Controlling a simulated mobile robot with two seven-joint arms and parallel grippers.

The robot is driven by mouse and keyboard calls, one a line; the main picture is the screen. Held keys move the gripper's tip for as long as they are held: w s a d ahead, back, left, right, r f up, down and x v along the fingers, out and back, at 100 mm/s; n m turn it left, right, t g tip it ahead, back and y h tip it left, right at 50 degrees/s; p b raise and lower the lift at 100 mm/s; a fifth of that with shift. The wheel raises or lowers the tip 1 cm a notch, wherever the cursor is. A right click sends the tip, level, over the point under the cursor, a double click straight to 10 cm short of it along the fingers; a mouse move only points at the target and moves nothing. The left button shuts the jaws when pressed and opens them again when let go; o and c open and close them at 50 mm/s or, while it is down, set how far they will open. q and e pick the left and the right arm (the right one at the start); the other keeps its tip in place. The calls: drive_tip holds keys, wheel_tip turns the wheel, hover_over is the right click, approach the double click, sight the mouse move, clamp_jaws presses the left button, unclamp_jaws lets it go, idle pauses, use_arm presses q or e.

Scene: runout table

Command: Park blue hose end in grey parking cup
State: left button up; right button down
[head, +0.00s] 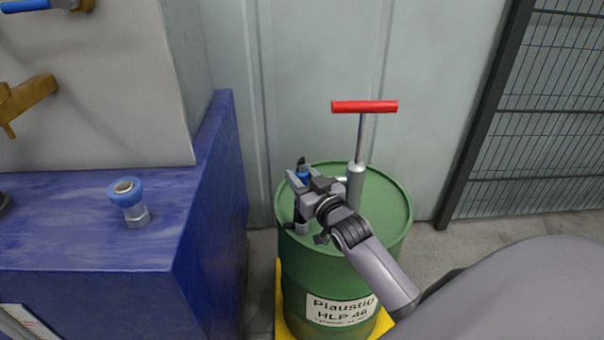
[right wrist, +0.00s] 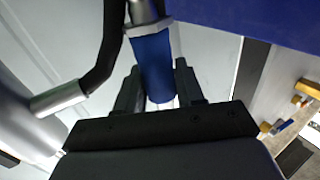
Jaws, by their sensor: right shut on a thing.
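The blue hose end (right wrist: 153,62) is between the jaws of my right gripper (right wrist: 158,92) in the right wrist view. In the head view, my right gripper (head: 303,184) is shut on the hose end (head: 302,175) above the left part of the green drum's lid. A black hose (right wrist: 108,50) runs beside the hose end to a metal fitting on the pump. I cannot pick out the grey parking cup for certain; the gripper and arm cover part of the lid. My left gripper is not in view.
The green drum (head: 330,272) carries a hand pump (head: 355,185) with a red handle (head: 364,107), close to my right gripper. A blue-collared metal coupling (head: 127,195) stands on the blue bench (head: 75,245) at left. A mesh fence (head: 550,110) is at right.

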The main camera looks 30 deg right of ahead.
drive_tip(key=shift+f+b, duration=0.8)
drive_tip(key=shift+f, duration=0.7)
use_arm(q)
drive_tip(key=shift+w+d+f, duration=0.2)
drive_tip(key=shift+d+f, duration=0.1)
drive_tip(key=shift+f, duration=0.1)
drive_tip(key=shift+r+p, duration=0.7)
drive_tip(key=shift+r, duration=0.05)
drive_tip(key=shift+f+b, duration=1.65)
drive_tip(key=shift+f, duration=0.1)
use_arm(e)
drive_tip(key=shift+f, duration=2.35)
drive_tip(key=c, duration=0.6)
unclamp_jaws()
drive_tip(key=shift+f, duration=0.1)
